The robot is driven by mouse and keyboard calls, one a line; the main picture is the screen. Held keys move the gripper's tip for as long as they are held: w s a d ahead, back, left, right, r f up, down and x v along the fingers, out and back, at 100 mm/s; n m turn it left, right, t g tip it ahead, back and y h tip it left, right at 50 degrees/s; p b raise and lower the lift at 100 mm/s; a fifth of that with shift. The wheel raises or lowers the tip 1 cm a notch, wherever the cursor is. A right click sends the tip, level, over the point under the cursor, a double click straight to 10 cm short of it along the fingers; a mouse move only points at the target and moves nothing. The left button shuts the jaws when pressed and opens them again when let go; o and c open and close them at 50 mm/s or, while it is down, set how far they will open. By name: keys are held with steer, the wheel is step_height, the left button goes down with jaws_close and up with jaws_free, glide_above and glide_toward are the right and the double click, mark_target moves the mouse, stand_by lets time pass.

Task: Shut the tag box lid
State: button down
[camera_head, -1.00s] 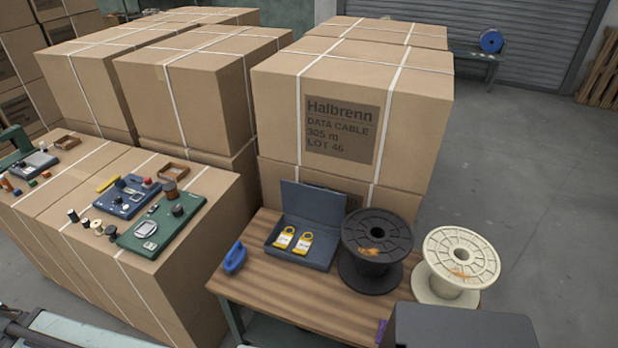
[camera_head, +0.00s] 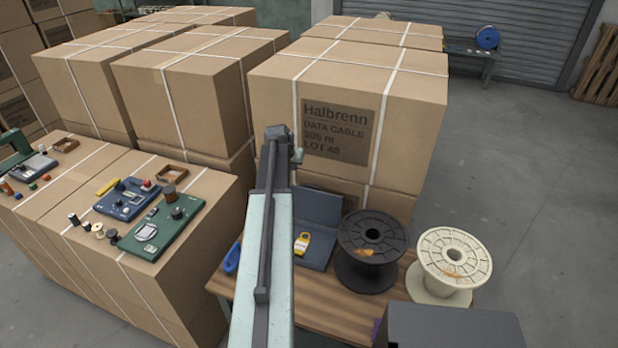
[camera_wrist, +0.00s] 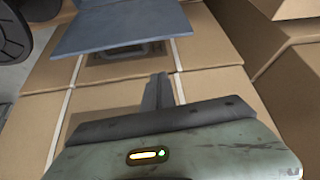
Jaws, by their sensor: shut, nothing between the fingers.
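The tag box (camera_head: 315,258) is a blue-grey flat case on the wooden table, its lid (camera_head: 324,212) raised at the back and open. One yellow tag (camera_head: 302,242) shows inside. My arm hides the box's left part and the left part of the lid. My gripper (camera_head: 291,143) is shut and empty, up in front of the big carton, higher in the picture than the lid. In the wrist view the shut fingers (camera_wrist: 158,92) point toward cartons, and the blue-grey lid (camera_wrist: 120,25) is at the top, apart from them.
A black spool (camera_head: 372,240) stands close at the box's right, with a cream spool (camera_head: 450,260) beyond it. A blue object (camera_head: 232,258) lies left of the box. The Halbrenn carton (camera_head: 400,100) rises directly behind the table. A dark grey block (camera_head: 455,328) is at the front right.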

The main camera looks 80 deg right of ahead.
steer(key=s+d, duration=0.2)
steer(key=s, duration=0.3)
step_height(320, 180, down, 9)
steer(key=d+b, duration=0.1)
steer(key=b, duration=0.8)
steer(key=shift+s+d+m, duration=0.2)
steer(key=shift+s+m, duration=0.1)
steer(key=shift+m, duration=0.1)
steer(key=shift+r, duration=0.1)
